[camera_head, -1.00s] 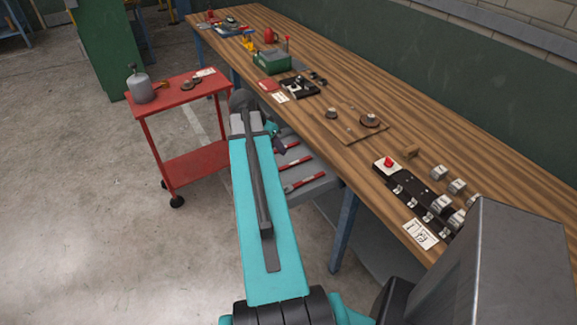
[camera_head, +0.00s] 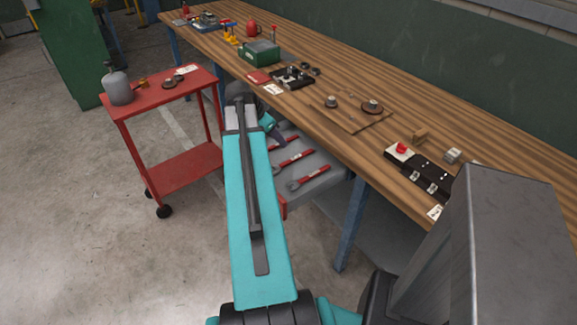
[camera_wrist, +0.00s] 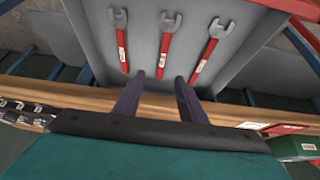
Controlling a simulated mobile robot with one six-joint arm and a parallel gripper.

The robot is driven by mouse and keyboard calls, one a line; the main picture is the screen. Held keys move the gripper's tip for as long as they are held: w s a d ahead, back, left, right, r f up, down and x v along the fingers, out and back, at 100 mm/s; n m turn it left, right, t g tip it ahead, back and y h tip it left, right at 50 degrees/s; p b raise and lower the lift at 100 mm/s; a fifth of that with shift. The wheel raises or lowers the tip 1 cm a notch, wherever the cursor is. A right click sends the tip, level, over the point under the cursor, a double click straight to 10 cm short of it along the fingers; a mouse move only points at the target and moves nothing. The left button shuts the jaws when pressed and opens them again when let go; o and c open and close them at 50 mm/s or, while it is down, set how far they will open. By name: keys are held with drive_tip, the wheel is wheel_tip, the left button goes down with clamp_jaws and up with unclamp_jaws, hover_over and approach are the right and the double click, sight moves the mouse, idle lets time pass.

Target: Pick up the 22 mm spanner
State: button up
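Three open-ended spanners with red handles lie side by side in a grey drawer under the workbench. In the wrist view they are the left spanner (camera_wrist: 120,40), the middle spanner (camera_wrist: 167,42) and the right spanner (camera_wrist: 210,45). Each handle has a small white label, too small to read, so I cannot tell which is 22 mm. They also show in the head view, where the nearest spanner (camera_head: 308,179) is clearest. The drawer (camera_wrist: 245,50) is open. My gripper (camera_wrist: 160,78) is open and empty, its two fingers apart near the handle ends. In the head view my arm hides most of it.
The wooden workbench (camera_head: 345,80) runs along the wall, with its edge close to my gripper. It carries a green box (camera_head: 262,54), a wooden board (camera_head: 345,120) and a black fixture (camera_head: 425,172). A red trolley (camera_head: 185,172) stands left of my arm. Floor at the left is clear.

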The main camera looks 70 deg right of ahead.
drive_tip(key=shift+w+f, duration=0.55)
drive_tip(key=shift+f, duration=0.1)
drive_tip(key=shift+s+f, duration=0.1)
drive_tip(key=shift+s, duration=0.05)
approach(292, 159)
drive_tip(key=shift+s+d+f+p, duration=0.35)
drive_tip(key=shift+f, duration=0.25)
drive_tip(key=shift+s+d+f, duration=0.1)
drive_tip(key=shift+d+f, duration=0.05)
drive_tip(key=shift+f, duration=0.25)
drive_tip(key=shift+p+x, duration=0.95)
drive_tip(key=shift+x, duration=1.65)
clamp_jaws()
